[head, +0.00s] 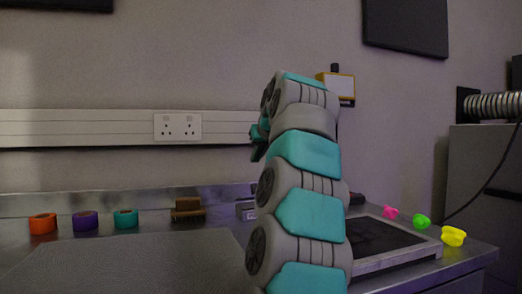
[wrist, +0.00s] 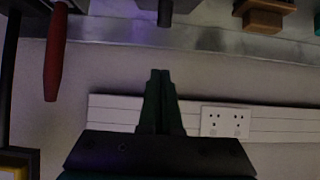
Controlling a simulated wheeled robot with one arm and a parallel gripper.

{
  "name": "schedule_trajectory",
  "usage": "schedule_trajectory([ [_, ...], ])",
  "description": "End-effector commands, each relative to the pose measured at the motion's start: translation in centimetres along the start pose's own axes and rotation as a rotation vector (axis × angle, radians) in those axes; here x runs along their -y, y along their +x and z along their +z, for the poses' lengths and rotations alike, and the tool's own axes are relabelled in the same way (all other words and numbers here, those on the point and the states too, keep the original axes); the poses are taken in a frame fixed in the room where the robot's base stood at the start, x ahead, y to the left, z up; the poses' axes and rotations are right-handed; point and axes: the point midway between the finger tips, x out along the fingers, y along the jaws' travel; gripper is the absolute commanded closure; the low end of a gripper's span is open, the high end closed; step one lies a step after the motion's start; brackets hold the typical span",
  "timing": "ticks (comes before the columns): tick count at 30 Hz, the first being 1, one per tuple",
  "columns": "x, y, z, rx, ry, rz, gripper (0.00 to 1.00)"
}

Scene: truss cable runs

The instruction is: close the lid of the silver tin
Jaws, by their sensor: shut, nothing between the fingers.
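My gripper (wrist: 160,72) is shut and empty in the wrist view, its dark fingers together in front of the wall and white trunking. In the head view its dark and teal end (head: 257,138) shows only partly, left of my upper arm and well above the bench. A small silvery box-like thing (head: 246,210) stands on the bench just left of my arm. It may be the silver tin, but my arm hides part of it and I cannot tell how its lid stands. I cannot make out a tin in the wrist view.
A dark framed tray (head: 397,259) and pink, green and yellow pieces lie right. A red-handled tool (wrist: 56,55) shows in the wrist view.

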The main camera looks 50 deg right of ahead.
Motion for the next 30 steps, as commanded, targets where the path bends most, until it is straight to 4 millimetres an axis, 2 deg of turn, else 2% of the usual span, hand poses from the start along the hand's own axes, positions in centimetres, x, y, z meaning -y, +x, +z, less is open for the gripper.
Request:
schedule_trajectory([
  [4, 0.1, 3.1, 0.1, 0.004, 0.000, -0.002, 1.00],
  [21, 0.0, 3.6, 3.2, 0.000, 0.001, 0.000, 1.00],
  [30, 0.0, 3.7, 3.9, -0.002, 0.000, 0.000, 1.00],
])
